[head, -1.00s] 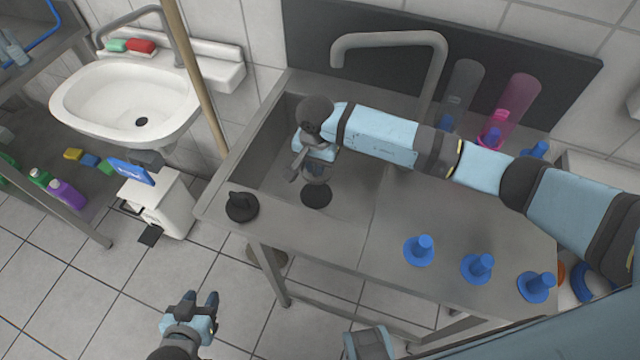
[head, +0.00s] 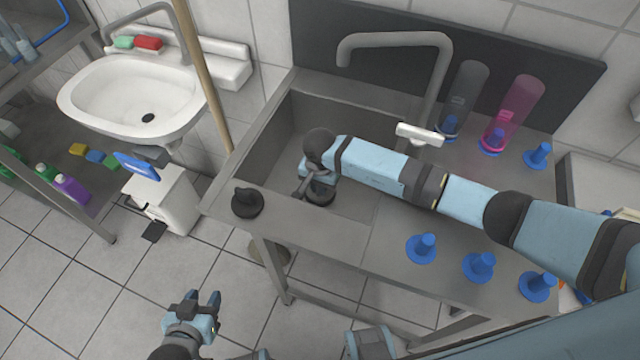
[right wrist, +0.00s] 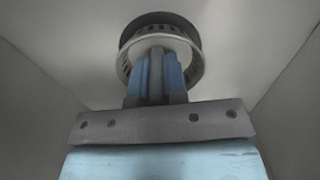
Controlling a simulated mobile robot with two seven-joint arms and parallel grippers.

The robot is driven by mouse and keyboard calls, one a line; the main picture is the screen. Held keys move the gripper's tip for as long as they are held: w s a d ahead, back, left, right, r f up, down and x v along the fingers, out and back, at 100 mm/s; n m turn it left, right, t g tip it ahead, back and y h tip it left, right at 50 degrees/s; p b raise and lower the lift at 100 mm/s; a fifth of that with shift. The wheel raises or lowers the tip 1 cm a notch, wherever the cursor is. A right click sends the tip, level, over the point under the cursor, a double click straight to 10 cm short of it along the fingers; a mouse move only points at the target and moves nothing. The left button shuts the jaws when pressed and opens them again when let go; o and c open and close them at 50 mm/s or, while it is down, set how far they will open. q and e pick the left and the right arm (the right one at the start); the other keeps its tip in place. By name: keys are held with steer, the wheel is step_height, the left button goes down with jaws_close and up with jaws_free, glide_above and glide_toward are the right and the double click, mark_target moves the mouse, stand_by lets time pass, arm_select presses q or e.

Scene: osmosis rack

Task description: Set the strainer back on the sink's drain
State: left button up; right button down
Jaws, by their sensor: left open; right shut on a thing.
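The strainer, a metal basket with a holed rim (right wrist: 196,68), is in my right gripper (right wrist: 158,72), whose fingers are shut on its central post. The dark round drain (right wrist: 128,38) shows just beyond the strainer in the right wrist view, overlapping it; I cannot tell whether they touch. In the head view my right gripper (head: 318,182) points down in the sink basin (head: 268,150) and covers most of the strainer; the dark drain (head: 322,199) shows beneath. My left gripper (head: 195,302) is open and empty over the floor, in front of the sink.
A black stopper (head: 247,203) stands on the sink's front rim. Several blue plunger-like pieces, one at the front (head: 421,247), stand on the counter at right. The tap (head: 437,85) rises behind my right arm. A white washbasin (head: 130,95) and a wooden pole (head: 198,70) are at left.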

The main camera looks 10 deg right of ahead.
steer(key=shift+f, duration=0.2)
steer(key=c, duration=1.2)
jaws_free()
steer(key=shift+o, duration=0.2)
steer(key=shift+r, duration=0.55)
step_height(320, 180, up, 12)
steer(key=shift+f, duration=0.25)
